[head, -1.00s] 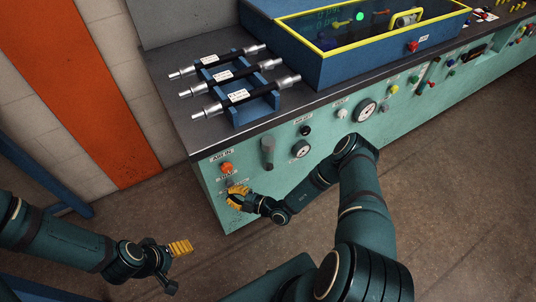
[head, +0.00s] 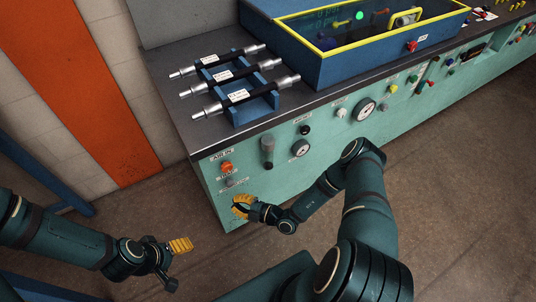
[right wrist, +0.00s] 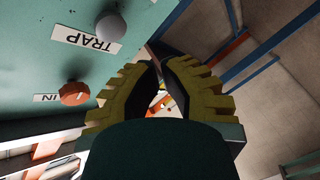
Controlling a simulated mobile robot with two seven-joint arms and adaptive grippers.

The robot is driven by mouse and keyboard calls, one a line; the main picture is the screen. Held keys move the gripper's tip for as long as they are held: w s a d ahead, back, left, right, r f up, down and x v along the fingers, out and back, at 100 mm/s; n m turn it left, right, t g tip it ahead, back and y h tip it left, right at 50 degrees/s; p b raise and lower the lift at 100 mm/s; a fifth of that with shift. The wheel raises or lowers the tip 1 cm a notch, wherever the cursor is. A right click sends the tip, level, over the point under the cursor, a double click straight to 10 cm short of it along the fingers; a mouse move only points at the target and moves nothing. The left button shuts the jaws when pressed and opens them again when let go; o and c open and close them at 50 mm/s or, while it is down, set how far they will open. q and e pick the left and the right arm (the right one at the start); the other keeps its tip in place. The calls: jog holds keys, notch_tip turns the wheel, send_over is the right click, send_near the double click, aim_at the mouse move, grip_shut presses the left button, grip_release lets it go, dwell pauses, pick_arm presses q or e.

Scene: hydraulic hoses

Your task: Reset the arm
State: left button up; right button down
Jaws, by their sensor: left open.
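My right gripper (head: 241,206) has yellow ribbed fingers and is in front of the lower left end of the green bench panel (head: 330,145), below the orange knob (head: 227,167). In the right wrist view its fingers (right wrist: 157,75) lean close together, and I cannot tell how far apart the tips are. No held object shows between them. The orange knob (right wrist: 75,93) and a grey round knob (right wrist: 110,27) labelled TRAP are to the left there, clear of the fingers. My left gripper (head: 176,262) is open and empty above the floor at the lower left.
Several black hoses with silver ends lie on a blue rack (head: 262,105) on the bench top. A blue tank with a yellow rim (head: 385,41) stands behind. The floor (head: 450,190) on the right is clear.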

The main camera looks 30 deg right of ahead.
dwell(0.3)
jog(key=s+a+r+n+g, duration=0.2)
jog(key=s+a+n+g, duration=0.2)
jog(key=s+n+g, duration=0.7)
jog(key=s+a+r+n+g, duration=0.3)
jog(key=s+n+g, duration=0.15)
jog(key=n, duration=1.25)
jog(key=w+d+r+n+t+h, duration=0.1)
jog(key=r+n+t+h, duration=0.1)
jog(key=n, duration=1)
jog(key=w+d+r+n+t+h, duration=0.1)
jog(key=r+n+h, duration=0.4)
jog(key=n, duration=0.7)
jog(key=shift+w+d+r+n+t, duration=0.35)
jog(key=shift+w+d+r, duration=0.15)
jog(key=shift+d, duration=0.3)
